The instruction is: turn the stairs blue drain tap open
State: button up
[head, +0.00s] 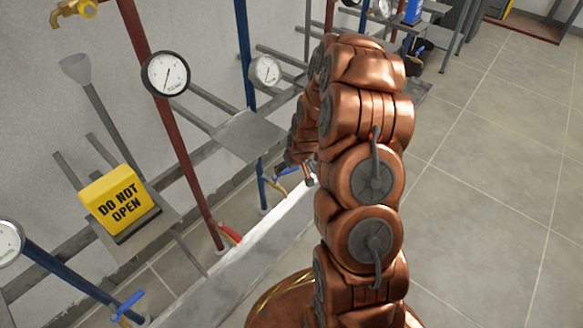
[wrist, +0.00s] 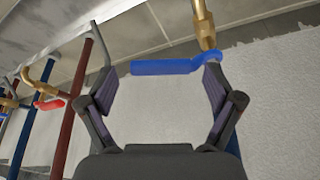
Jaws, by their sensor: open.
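The blue drain tap handle (wrist: 160,67) lies crosswise between my fingertips in the wrist view. It joins a brass valve body (wrist: 205,28) at its right end. My gripper (wrist: 158,78) is open, one finger on each side of the handle. The right fingertip overlaps the handle's bent end; I cannot tell whether they touch. The handle's free left end stops short of the left finger. In the head view my gripper (head: 300,176) is low by the wall, beside a small blue handle (head: 287,171), partly hidden by my arm.
A red-handled tap (head: 230,233) and another blue-handled tap (head: 129,302) stand nearer along the wall. Gauges (head: 166,74), pipes and a yellow "DO NOT OPEN" sign (head: 118,203) crowd the wall. A pale ledge (head: 270,232) runs below. The tiled floor (head: 480,170) on the right is clear.

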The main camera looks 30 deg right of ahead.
jog(key=v, duration=1.1)
jog(key=shift+s+r, duration=0.15)
jog(key=shift+r, duration=0.25)
